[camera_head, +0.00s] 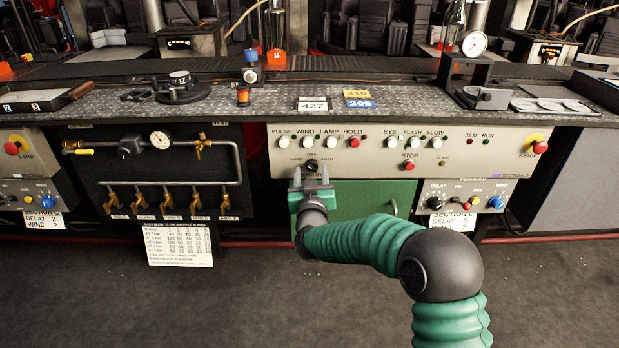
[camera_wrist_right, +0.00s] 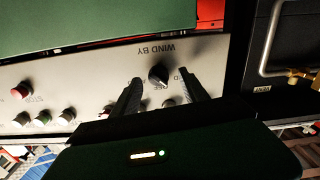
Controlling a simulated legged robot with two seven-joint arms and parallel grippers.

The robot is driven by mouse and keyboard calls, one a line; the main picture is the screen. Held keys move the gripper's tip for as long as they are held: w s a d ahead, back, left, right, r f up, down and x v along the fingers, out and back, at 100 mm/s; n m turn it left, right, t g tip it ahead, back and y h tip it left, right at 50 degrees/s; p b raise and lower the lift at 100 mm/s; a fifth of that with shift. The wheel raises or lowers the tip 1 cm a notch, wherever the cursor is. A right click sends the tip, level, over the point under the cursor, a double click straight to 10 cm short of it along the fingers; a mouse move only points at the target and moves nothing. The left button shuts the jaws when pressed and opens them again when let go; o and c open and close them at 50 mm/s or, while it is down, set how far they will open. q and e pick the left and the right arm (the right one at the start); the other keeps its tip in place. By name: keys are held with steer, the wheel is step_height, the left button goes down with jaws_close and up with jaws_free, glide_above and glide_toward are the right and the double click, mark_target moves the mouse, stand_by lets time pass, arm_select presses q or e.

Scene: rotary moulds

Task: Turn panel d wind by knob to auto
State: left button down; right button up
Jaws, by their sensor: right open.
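The panel (camera_head: 275,148) is a cream control plate at the middle of the console. Its black wind by knob (camera_head: 311,166) sits low on the left, among labels reading OFF and AUTO. In the wrist view the knob (camera_wrist_right: 158,74) shows beside upside-down WIND BY lettering. Which label its pointer faces is too small to tell. My right gripper (camera_head: 311,178) is open just below and in front of the knob. In the wrist view its fingers (camera_wrist_right: 163,88) are spread, one toward each side of the knob; I cannot tell whether they touch it. My left gripper is not in view.
White buttons (camera_head: 304,141) line the panel above the knob, and a red stop button (camera_head: 409,165) is to its right. A green door (camera_head: 372,195) lies below. Brass valves and pipes (camera_head: 170,183) stand left. Open floor (camera_head: 250,300) is in front.

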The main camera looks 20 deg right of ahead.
steer(key=shift+w+d+f, duration=0.1)
steer(key=shift+w+d, duration=0.6)
steer(key=shift+w, duration=0.1)
steer(key=shift+a+r, duration=0.2)
steer(key=shift+a, duration=0.35)
steer(key=shift+c, duration=1.4)
steer(key=shift+d, duration=0.3)
jaws_close()
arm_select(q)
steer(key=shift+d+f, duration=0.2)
arm_select(e)
steer(key=shift+a+f, duration=0.1)
